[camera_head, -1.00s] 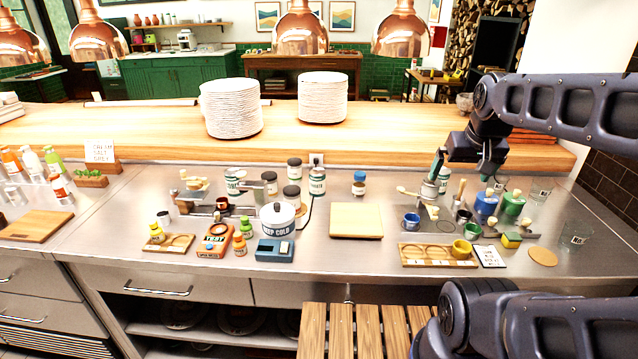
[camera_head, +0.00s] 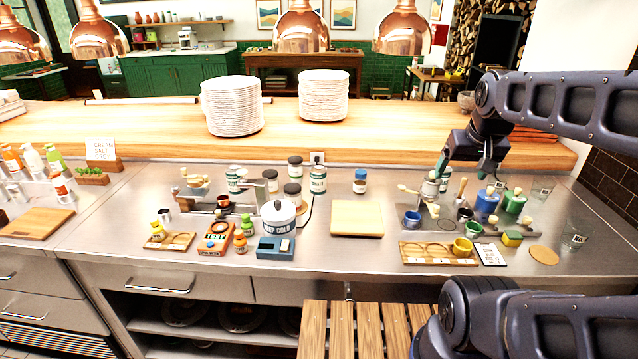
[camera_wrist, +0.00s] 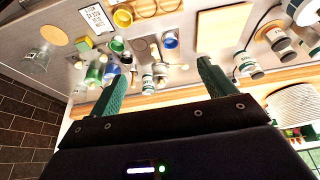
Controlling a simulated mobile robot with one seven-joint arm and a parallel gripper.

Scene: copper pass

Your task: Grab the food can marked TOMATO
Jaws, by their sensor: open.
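My gripper (camera_head: 464,172) is open and empty above the back right of the steel counter. In the wrist view its two green fingers (camera_wrist: 160,72) are spread apart. Other labelled cans stand mid-counter, such as a teal-and-white one (camera_head: 318,180) and a dark-lidded one (camera_head: 291,194). I cannot read TOMATO on any can.
Blue (camera_head: 486,205) and green (camera_head: 514,203) containers stand close to the gripper on the right, with drinking glasses beyond. A wooden tray (camera_head: 420,252) with a yellow cup (camera_head: 462,247) lies in front. A pale board (camera_head: 357,218) lies at centre. A raised wooden shelf (camera_head: 390,135) runs behind.

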